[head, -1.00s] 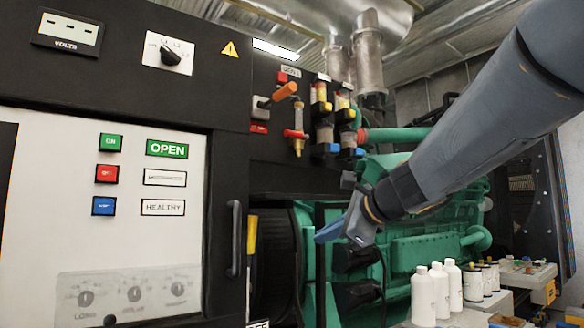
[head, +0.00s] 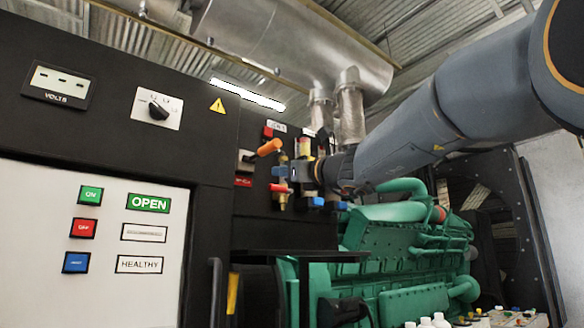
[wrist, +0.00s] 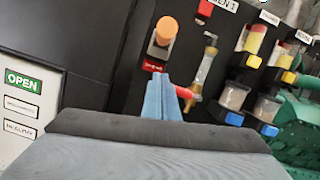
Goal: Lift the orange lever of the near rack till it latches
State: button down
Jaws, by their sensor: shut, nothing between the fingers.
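The orange lever (head: 270,147) is on the black near rack panel (head: 256,222). Its grip points out and up to the right from a light block; it also shows in the wrist view (wrist: 165,32). I cannot tell if it is latched. My gripper (head: 281,171) is at the rack, just below and right of the lever. In the wrist view, the blue fingers of my gripper (wrist: 163,80) are together and empty, below the orange grip, with a gap between them in the picture. Part of the panel behind my gripper is hidden.
A brass valve with a red handle (wrist: 187,94) is close to the right of my fingers. Yellow- and blue-capped filter bowls (wrist: 254,42) stand farther right. A control cabinet with an OPEN sign (head: 148,203) is left. The green engine (head: 400,240) is below my arm.

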aim_at(263, 152)
jog(key=r+p, duration=0.1)
jog(key=a+r+p, duration=0.1)
jog(key=r+p, duration=0.1)
jog(key=r, duration=0.1)
jog(key=shift+w+a+r, duration=0.1)
jog(key=shift+w+a, duration=0.2)
jog(key=shift+w, duration=0.05)
jog(key=shift+r, duration=0.1)
